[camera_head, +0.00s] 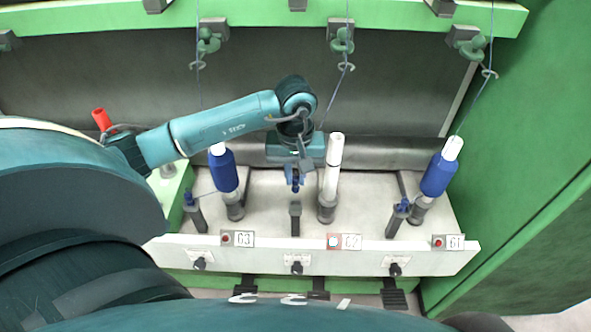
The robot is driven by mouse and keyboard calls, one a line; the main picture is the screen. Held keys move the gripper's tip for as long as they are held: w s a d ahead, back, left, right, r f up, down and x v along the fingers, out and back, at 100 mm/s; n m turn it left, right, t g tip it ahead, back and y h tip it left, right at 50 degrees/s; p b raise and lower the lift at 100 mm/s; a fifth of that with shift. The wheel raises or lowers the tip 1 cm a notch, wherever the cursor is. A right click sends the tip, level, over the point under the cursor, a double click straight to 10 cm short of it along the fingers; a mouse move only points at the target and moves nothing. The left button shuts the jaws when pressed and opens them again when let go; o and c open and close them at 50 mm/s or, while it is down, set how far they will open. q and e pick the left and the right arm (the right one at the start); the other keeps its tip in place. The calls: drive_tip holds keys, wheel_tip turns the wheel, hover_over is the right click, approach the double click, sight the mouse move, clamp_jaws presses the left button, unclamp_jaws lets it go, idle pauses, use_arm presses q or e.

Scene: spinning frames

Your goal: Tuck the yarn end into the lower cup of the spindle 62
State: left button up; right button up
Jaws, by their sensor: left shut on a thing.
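Spindle 62 (333,165) is a bare white tube standing upright on a grey base, with no blue bobbin on it. The base at its foot is its lower cup (327,208). The yarn (335,97) comes down through a hook guide and runs slantwise to my left gripper (295,184), where its end is hidden. My left gripper points down just left of the tube, apart from it, and is shut. Dark blue shows at its fingertips; I cannot tell fingers from held thing there. It hangs above a short grey post (295,217). My right gripper is not in view.
Spindle 63 (222,170) on the left and spindle 61 (440,174) on the right carry blue bobbins. Blue-topped posts stand beside them. A front rail (310,258) bears number plates and black knobs. A green side wall (528,170) closes the right.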

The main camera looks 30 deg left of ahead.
sight(296, 192)
use_arm(q)
drive_tip(key=shift+f+b, duration=0.6)
drive_tip(key=shift+f, duration=0.6)
drive_tip(key=shift+f+b, duration=0.55)
drive_tip(key=shift+f, duration=0.5)
drive_tip(key=shift+f+b, duration=0.5)
drive_tip(key=shift+b, duration=0.05)
drive_tip(key=shift+f+b, duration=0.6)
drive_tip(key=shift+f, duration=0.05)
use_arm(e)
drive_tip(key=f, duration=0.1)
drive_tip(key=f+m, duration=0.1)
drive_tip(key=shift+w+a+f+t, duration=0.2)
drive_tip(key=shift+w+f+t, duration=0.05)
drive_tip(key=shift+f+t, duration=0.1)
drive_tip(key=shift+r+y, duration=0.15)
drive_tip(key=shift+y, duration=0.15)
use_arm(q)
drive_tip(key=o, duration=0.8)
drive_tip(key=shift+c, duration=0.2)
